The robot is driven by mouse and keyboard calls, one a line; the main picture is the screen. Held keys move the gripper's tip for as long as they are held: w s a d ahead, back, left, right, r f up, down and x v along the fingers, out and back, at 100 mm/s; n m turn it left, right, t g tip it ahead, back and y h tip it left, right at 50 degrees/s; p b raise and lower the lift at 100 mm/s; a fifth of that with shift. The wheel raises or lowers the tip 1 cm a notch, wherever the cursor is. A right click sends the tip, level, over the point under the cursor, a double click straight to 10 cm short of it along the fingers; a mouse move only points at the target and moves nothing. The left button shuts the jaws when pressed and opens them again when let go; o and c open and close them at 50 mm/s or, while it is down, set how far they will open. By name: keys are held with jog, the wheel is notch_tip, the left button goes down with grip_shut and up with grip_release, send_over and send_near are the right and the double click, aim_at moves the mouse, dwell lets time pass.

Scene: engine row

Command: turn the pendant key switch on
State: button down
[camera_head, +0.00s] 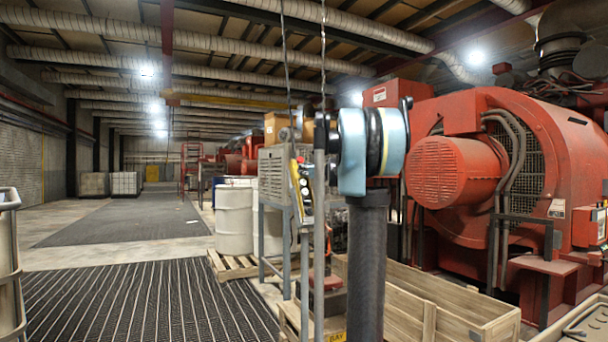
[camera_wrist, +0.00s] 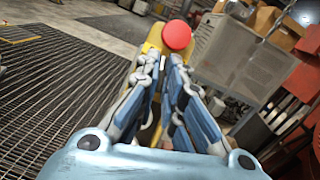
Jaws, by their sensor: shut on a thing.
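The yellow pendant (camera_head: 296,180) hangs in the middle of the head view, partly behind a grey post and my arm. In the wrist view the pendant (camera_wrist: 153,42) lies straight ahead, with a round red button (camera_wrist: 177,36) at its top. My gripper (camera_wrist: 166,66) is at the pendant's face just below that button. Its blue fingers are close together, with a gap narrower than the pendant, and are shut on the pendant's key switch. The key itself is hidden between the fingers, so its turn position cannot be told.
Wooden crates (camera_head: 460,308) and a large red engine (camera_head: 550,180) stand at right. White drums (camera_head: 234,220) stand on a pallet behind. A grey louvred cabinet (camera_wrist: 235,60) is close to the pendant's right. The grated floor (camera_head: 140,300) at left is open.

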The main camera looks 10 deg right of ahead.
jog(key=m+h, duration=0.2)
jog(key=m, duration=0.1)
jog(key=m+t, duration=0.1)
jog(key=m, duration=0.1)
jog(key=shift+s+a+h, duration=0.15)
jog(key=shift+a+h, duration=0.1)
jog(key=shift+h, duration=0.15)
jog(key=shift+m+h, duration=1.4)
jog(key=shift+m, duration=1.3)
jog(key=shift+a+m+h, duration=0.1)
jog(key=shift+m+h, duration=0.3)
jog(key=shift+m, duration=0.2)
jog(key=c, duration=2)
grip_release()
jog(key=s, duration=1.1)
jog(key=shift+s+d, duration=0.4)
